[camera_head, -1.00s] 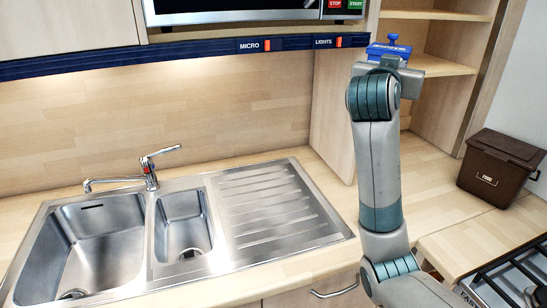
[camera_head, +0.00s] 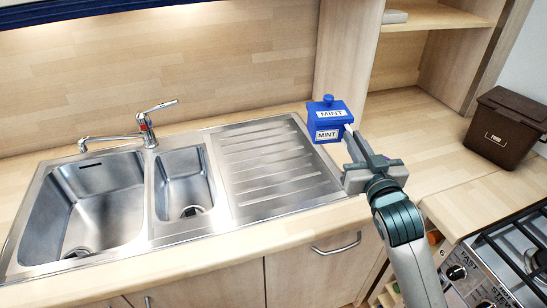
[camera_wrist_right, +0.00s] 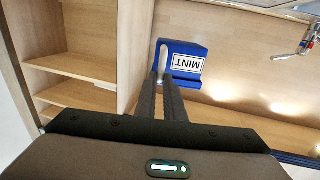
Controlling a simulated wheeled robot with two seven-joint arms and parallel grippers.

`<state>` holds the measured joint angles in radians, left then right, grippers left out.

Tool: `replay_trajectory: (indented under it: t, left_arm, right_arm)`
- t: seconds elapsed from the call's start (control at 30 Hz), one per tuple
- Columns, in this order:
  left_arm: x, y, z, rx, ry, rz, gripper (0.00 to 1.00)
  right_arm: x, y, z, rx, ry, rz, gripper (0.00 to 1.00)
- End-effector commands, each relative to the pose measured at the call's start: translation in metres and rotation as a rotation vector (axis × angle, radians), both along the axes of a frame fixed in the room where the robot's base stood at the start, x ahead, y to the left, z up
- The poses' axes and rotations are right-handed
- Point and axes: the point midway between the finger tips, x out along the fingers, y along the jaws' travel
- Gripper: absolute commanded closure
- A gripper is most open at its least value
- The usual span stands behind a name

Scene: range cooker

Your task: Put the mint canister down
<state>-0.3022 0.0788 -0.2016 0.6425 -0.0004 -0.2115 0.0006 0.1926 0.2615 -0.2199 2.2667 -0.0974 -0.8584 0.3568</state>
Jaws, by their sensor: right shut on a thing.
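The mint canister (camera_head: 322,125) is a blue box with a knobbed lid and white MINT labels. In the head view it is near the right end of the sink's drainboard, seemingly upright. My right gripper (camera_head: 347,135) is shut on its right side. In the right wrist view the canister (camera_wrist_right: 185,62) sits at the tips of the two dark fingers (camera_wrist_right: 168,85). Whether its base touches the surface below cannot be told. My left gripper is not in view.
The steel drainboard (camera_head: 275,165) is bare, with the sink basin (camera_head: 95,205) and tap (camera_head: 146,128) to its left. Wooden counter (camera_head: 425,130) is free at the right, before a brown FOOD bin (camera_head: 507,128). A stove (camera_head: 510,250) stands at the lower right.

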Motion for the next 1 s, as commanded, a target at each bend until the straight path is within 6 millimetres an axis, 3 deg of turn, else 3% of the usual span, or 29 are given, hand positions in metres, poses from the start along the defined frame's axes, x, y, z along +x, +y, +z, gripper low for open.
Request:
replay_trajectory:
  t: [0.2,0.4,1.0]
  left_arm:
    - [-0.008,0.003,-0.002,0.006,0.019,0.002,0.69]
    - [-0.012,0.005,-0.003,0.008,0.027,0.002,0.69]
    - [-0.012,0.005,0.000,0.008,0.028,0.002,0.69]
  right_arm:
    - [-0.040,0.023,-0.036,-0.002,0.001,0.117,1.00]
    - [-0.059,0.033,-0.048,-0.001,-0.003,0.165,1.00]
    - [-0.055,0.043,-0.055,0.001,-0.002,0.172,1.00]
